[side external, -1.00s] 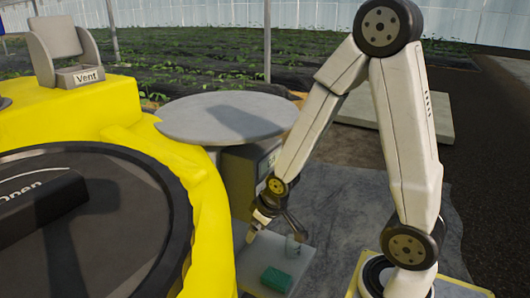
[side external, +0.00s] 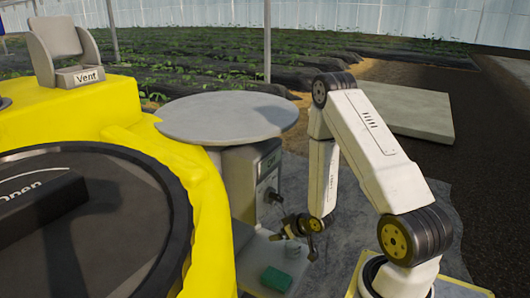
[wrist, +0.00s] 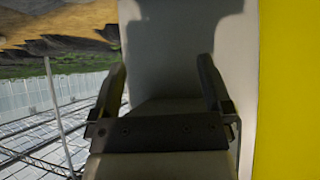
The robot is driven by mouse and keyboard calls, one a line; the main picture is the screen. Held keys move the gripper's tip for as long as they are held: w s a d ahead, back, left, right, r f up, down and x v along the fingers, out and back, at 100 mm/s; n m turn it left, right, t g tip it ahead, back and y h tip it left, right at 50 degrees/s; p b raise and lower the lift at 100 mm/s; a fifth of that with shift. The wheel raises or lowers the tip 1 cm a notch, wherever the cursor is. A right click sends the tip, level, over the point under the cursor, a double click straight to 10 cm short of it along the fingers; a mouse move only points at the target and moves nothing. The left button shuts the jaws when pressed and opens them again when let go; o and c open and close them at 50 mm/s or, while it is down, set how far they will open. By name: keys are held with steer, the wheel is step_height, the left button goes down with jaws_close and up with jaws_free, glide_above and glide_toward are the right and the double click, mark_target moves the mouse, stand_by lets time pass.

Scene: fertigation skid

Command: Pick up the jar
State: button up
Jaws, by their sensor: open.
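The jar (side external: 294,252) is a small, pale, see-through shape standing on the low grey platform (side external: 246,272), just behind a green block. It is partly lost against the platform and my gripper in the side view, and I cannot make it out in the wrist view. My gripper (side external: 276,236) is above and slightly left of the jar, turned towards the left. In the wrist view my gripper (wrist: 162,66) has its two dark fingers wide apart, with nothing between them but a grey-white surface behind.
The green block (side external: 276,279) lies on the platform. A grey cabinet (side external: 240,180) with a dark handle (side external: 271,196) stands behind, under a round grey tabletop (side external: 226,117). The yellow tank (side external: 210,240) rises at left; its yellow also fills the wrist view's right edge.

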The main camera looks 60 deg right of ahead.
mark_target(293, 246)
steer(key=s+d+f+m+t+h, duration=0.2)
steer(key=s+d+f+t+h, duration=0.1)
steer(key=s+f, duration=0.3)
steer(key=shift+s+d, duration=0.65)
steer(key=shift+s, duration=0.05)
steer(key=shift+w, duration=0.1)
steer(key=shift+x, duration=1.25)
steer(key=shift+x, duration=2.6)
steer(key=shift+c, duration=0.2)
jaws_close()
